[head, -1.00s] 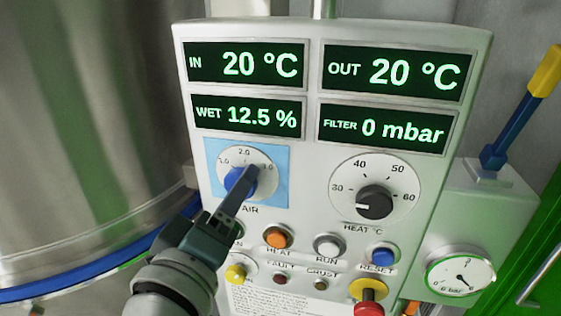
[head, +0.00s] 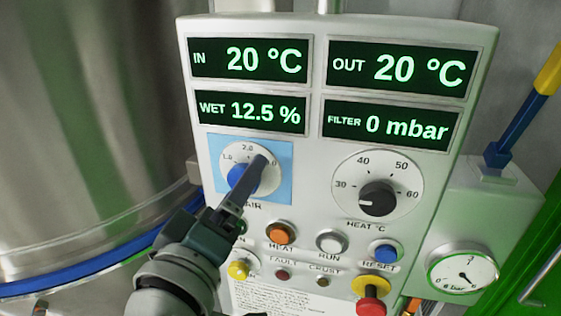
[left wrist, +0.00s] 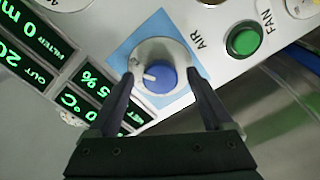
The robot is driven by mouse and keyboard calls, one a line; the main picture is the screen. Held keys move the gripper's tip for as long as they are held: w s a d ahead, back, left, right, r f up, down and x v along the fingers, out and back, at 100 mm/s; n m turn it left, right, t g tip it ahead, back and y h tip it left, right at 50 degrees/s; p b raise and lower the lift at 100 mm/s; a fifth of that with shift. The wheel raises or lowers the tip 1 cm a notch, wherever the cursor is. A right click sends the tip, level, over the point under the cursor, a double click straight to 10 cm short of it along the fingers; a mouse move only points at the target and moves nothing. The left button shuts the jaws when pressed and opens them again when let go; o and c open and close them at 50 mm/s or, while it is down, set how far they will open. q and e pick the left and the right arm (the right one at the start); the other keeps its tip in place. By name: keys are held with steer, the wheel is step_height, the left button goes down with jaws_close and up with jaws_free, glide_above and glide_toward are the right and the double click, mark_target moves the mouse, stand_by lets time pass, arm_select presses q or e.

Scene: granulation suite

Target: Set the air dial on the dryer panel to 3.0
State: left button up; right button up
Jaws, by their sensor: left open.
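The air dial (head: 236,177) has a blue knob on a white disc with a light blue square behind it, at the left of the dryer panel (head: 316,180). My left gripper (head: 260,161) is open in front of it and hides part of the knob and of the right-hand scale number. In the left wrist view the blue knob (left wrist: 166,82) lies between the two fingers (left wrist: 160,76), with small gaps showing. Its white pointer faces the panel's upper right, towards the 3.0 side; the exact reading cannot be told. My right gripper is out of view.
A heat dial (head: 377,199) sits to the right on the same panel. Buttons line up below, including an orange one (head: 281,232) and a red knob (head: 371,291). A pressure gauge (head: 463,272) is at the right, a steel vessel (head: 90,110) at the left.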

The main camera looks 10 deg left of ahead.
arm_select(q)
steer(key=s+b, duration=0.2)
steer(key=s, duration=0.8)
steer(key=shift+a, duration=0.2)
